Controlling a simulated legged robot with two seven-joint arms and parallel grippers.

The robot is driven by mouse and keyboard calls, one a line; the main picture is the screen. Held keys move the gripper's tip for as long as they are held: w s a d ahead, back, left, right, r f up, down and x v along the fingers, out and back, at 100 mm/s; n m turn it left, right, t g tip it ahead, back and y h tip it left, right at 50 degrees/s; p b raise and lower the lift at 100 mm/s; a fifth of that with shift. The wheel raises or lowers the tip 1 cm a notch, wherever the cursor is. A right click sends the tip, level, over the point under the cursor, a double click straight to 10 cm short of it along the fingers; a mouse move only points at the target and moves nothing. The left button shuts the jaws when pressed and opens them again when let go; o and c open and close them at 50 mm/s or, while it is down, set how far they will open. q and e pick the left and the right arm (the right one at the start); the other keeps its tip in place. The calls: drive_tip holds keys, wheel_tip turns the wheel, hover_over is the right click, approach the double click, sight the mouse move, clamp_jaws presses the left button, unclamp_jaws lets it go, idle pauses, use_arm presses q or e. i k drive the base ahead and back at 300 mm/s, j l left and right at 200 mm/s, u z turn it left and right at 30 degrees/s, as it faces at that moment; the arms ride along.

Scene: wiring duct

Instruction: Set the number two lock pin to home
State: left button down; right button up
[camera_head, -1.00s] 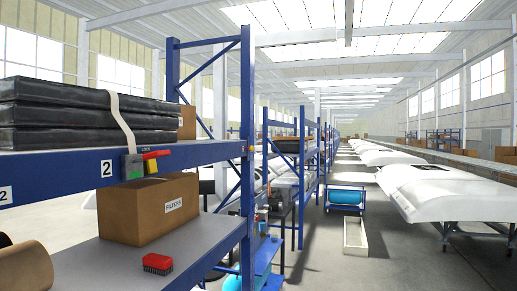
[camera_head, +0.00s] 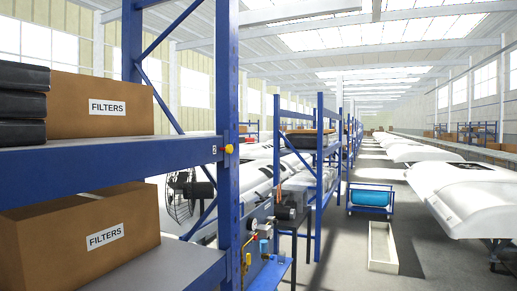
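Whether the pin is fully seated is too small to tell. Neither of my grippers shows in the head view.
A blue rack (camera_head: 110,158) fills the left side. A FILTERS box (camera_head: 70,105) stands on its upper shelf beside black cases (camera_head: 22,105), another FILTERS box (camera_head: 60,235) on the lower shelf. A fan (camera_head: 181,195) and gauge panel (camera_head: 258,235) stand beyond.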

sight(228, 150)
drive_tip(key=i+l, duration=0.25)
drive_tip(key=i, duration=0.2)
drive_tip(key=i+l, duration=0.2)
drive_tip(key=i, duration=0.3)
drive_tip(key=i+l, duration=0.25)
drive_tip(key=i, duration=0.2)
drive_tip(key=i+l, duration=0.2)
drive_tip(key=i, duration=0.25)
drive_tip(key=u, duration=0.05)
